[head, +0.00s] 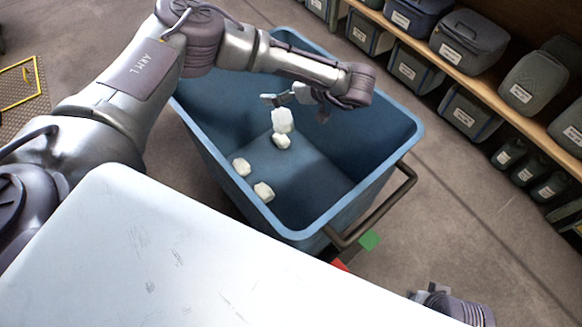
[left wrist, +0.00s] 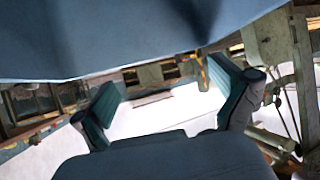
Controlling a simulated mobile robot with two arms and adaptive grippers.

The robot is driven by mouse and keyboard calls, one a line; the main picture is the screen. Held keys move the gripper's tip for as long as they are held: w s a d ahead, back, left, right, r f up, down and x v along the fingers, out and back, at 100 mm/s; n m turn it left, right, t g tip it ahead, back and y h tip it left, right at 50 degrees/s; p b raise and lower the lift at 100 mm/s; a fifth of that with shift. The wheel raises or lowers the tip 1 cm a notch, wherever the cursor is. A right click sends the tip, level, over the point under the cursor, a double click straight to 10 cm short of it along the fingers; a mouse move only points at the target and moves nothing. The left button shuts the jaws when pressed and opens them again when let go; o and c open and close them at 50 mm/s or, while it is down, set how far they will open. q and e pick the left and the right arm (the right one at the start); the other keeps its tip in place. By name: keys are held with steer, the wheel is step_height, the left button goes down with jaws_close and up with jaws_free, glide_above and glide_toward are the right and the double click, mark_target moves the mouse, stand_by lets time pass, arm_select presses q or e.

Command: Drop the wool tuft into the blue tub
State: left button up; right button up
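The blue tub (head: 385,150) stands open in the middle of the head view. My left gripper (head: 295,107) hangs over its inside, with its two fingers spread apart. In the left wrist view the left gripper (left wrist: 168,105) is open with nothing between its fingers. A larger white wool tuft (head: 282,120) shows just below the left gripper, within the tub's outline; I cannot tell whether it is in the air or resting. Smaller white tufts (head: 242,167) lie in the tub. My right gripper (head: 432,292) is at the bottom right, outside the tub, its fingers mostly hidden.
A pale, scratched surface (head: 150,250) fills the lower left, close to the tub's near side. The tub has a dark handle bar (head: 375,215) on its right. Shelves with grey lidded bins (head: 470,40) stand at the upper right.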

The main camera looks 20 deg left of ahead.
arm_select(q)
steer(key=v, duration=1.2)
stand_by(0.5)
